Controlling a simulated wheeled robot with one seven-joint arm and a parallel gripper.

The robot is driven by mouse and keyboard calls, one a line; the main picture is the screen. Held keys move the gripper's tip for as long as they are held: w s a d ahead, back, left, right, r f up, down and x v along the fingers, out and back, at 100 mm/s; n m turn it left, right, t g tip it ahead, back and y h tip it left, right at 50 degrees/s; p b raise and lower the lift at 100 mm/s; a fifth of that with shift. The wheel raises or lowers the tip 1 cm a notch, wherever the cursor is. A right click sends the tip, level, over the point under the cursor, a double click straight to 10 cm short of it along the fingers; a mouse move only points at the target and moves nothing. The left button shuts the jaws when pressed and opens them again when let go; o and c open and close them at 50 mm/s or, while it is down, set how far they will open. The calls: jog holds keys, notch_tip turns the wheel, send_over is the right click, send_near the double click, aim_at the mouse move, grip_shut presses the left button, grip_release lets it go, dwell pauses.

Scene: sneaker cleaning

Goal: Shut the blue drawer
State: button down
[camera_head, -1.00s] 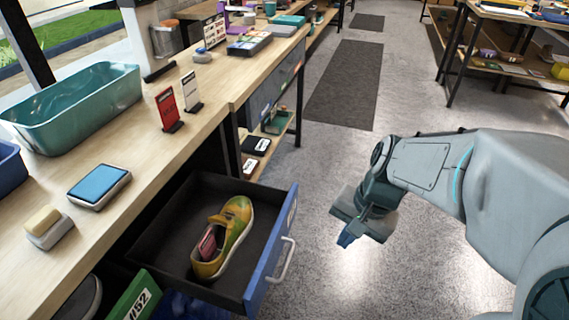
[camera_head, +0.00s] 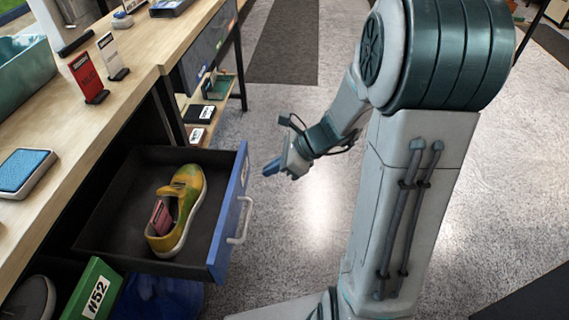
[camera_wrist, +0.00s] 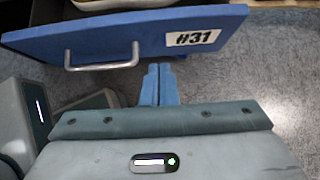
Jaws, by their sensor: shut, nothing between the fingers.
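The blue drawer (camera_head: 228,215) is pulled out from under the wooden bench. A yellow-green sneaker (camera_head: 178,215) with a small pink card in it lies inside. The drawer front has a silver handle (camera_head: 241,220); in the wrist view the blue front (camera_wrist: 150,35) carries a "#31" label and the handle (camera_wrist: 102,66). My gripper (camera_head: 272,168) is right of the drawer's far front corner, over the floor and apart from the front. In the wrist view my gripper's blue fingers (camera_wrist: 159,72) are together and empty, just right of the handle and pointing toward the front.
The wooden bench (camera_head: 75,125) holds a red sign (camera_head: 88,78), a white sign (camera_head: 112,57) and a blue-topped pad (camera_head: 22,172). A green "#52" box (camera_head: 95,290) stands below the drawer. The floor right of the drawer is clear.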

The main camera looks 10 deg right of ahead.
aim_at(239, 177)
jog(key=a, duration=0.1)
jog(key=w+a+f, duration=0.1)
jog(key=a, duration=0.1)
jog(key=a+b, duration=0.1)
jog(key=shift+w+a+f, duration=0.3)
jog(key=shift+a+f, duration=0.05)
jog(key=shift+f, duration=0.05)
jog(key=shift+w+a, duration=0.15)
jog(key=shift+a, duration=0.25)
